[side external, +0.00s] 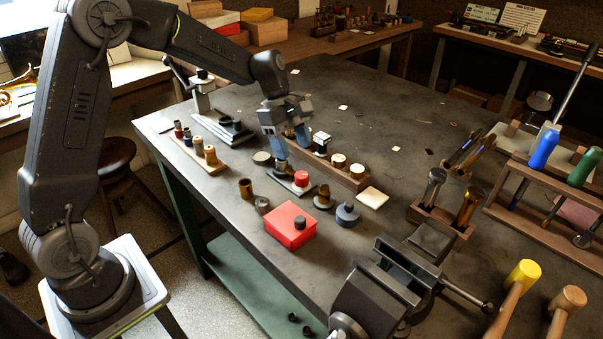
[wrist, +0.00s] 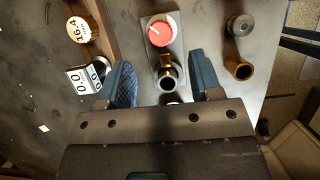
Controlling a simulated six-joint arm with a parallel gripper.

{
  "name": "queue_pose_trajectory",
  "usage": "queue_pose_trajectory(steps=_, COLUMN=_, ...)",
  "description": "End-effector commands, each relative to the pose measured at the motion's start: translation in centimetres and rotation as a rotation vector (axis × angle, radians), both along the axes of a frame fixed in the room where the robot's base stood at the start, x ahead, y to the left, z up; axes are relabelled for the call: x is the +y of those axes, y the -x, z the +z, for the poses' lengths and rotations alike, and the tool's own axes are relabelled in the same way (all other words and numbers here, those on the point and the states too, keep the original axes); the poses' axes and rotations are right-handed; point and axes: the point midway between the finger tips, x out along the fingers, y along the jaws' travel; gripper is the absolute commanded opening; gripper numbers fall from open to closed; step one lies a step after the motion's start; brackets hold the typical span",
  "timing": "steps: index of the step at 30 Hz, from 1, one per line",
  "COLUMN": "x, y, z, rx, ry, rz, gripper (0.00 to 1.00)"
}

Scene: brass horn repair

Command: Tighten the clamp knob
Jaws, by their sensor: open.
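A red-topped knob (side external: 301,179) stands on a small grey metal plate near the middle of the bench. It also shows in the wrist view (wrist: 161,30), with a pale mark on its face. A small brass and dark fitting (wrist: 168,72) sits on the same plate (wrist: 176,48), nearer to my gripper. My gripper (side external: 291,152) points down just behind the red knob, open and with nothing visible held. In the wrist view my gripper's fingers (wrist: 162,72) lie on either side of the fitting, and the red knob is beyond the tips. Contact cannot be told.
A black-and-white dial block (wrist: 85,79) is close beside one finger. A wooden rack (side external: 347,176) with round gauges stands to the right. A red box (side external: 293,225), brass cups (side external: 246,188) and a blue-grey weight (side external: 347,214) are in front. A vise (side external: 385,288) is at the front edge.

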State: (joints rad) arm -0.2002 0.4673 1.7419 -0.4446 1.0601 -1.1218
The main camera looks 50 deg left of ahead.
Motion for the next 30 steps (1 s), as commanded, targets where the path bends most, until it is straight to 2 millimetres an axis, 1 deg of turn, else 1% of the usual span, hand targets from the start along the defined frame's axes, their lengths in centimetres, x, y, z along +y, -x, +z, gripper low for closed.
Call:
queue_pose_trajectory(steps=1, x=-0.5, y=0.1, z=-1.2, rx=0.006, ry=0.001, rz=-0.002, gripper=0.58)
queue_pose_trajectory(steps=6, x=-1.7, y=0.1, z=-4.1, rx=0.003, ry=0.001, rz=-0.002, gripper=0.58)
queue_pose_trajectory(steps=12, x=-2.7, y=0.0, z=-6.4, rx=0.001, ry=0.001, rz=-0.002, gripper=0.58)
queue_pose_trajectory(steps=17, x=-2.9, y=0.0, z=-7.1, rx=-0.002, ry=0.0, rz=-0.001, gripper=0.58)
queue_pose_trajectory(steps=25, x=-3.0, y=0.0, z=-7.1, rx=-0.002, ry=0.0, rz=-0.001, gripper=0.58)
queue_pose_trajectory(steps=30, x=-3.0, y=0.0, z=-7.1, rx=-0.002, ry=0.0, rz=-0.001, gripper=0.41)
